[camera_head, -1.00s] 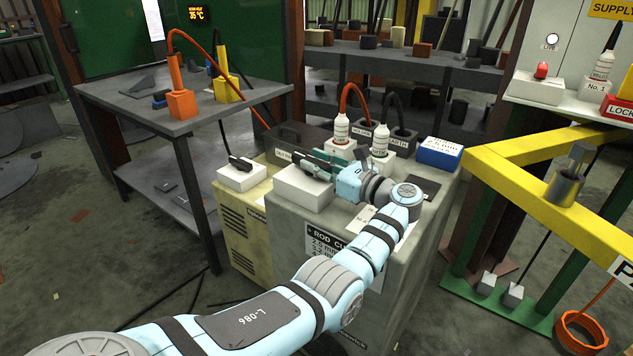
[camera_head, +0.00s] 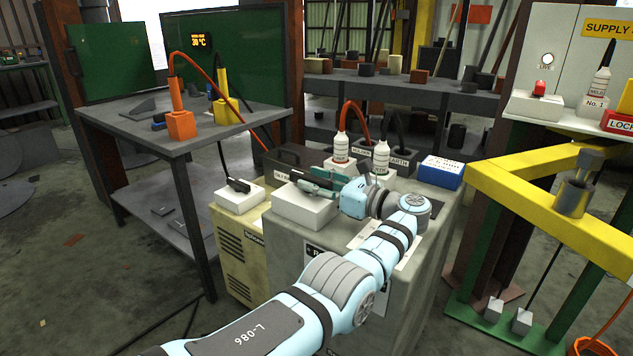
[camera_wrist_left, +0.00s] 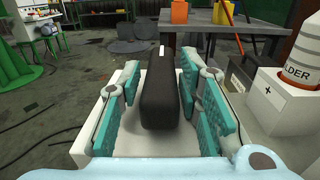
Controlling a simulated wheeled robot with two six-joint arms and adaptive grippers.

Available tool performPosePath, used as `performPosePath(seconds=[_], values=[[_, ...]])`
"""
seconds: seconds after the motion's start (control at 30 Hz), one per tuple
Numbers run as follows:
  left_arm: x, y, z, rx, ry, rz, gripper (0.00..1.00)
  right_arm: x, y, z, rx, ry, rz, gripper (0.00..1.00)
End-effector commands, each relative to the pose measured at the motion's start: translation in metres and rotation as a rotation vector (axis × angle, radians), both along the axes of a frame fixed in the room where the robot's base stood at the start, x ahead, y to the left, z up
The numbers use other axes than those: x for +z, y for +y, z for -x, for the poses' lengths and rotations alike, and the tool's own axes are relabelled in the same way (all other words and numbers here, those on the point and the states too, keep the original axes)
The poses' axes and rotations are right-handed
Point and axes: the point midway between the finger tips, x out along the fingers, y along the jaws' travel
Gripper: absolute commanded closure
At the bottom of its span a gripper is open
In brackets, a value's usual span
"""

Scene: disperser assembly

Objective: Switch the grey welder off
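The grey welder (camera_head: 285,246) is the grey cabinet in the middle of the head view. On its top is a white switch box (camera_head: 292,208) with a black lever (camera_wrist_left: 161,105), seen large in the left wrist view. My left gripper (camera_head: 312,184) is low over this box. Its teal finger pads stand apart on either side of the lever, so it is open around it. I cannot tell whether either pad touches the lever. In the head view the fingers partly hide the lever. My right gripper is not in view.
A yellowish cabinet (camera_head: 231,250) with a similar black-levered white box (camera_head: 240,198) stands close on the left. White bottles (camera_head: 381,157), cable sockets and a blue box (camera_head: 440,172) crowd the welder's top behind my gripper. A yellow frame (camera_head: 540,205) stands on the right.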

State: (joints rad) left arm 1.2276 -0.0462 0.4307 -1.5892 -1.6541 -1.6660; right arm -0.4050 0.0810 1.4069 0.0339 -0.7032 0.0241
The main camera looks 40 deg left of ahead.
Motion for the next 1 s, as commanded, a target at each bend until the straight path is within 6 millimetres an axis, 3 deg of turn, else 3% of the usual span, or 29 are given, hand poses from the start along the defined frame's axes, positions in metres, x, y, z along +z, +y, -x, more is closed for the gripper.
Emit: performPosePath(seconds=[0.37,0.47,0.73,1.0], values=[[0.007,0.000,-0.002,-0.005,-0.007,-0.004,0.58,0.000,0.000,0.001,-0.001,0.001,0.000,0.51],[0.023,0.000,-0.001,-0.004,-0.011,-0.004,0.58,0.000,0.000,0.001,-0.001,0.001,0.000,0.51],[0.088,0.001,0.000,-0.002,-0.009,-0.002,0.58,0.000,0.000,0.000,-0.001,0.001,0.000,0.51],[0.102,0.001,0.000,-0.002,-0.005,-0.003,0.58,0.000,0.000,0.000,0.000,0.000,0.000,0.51]])
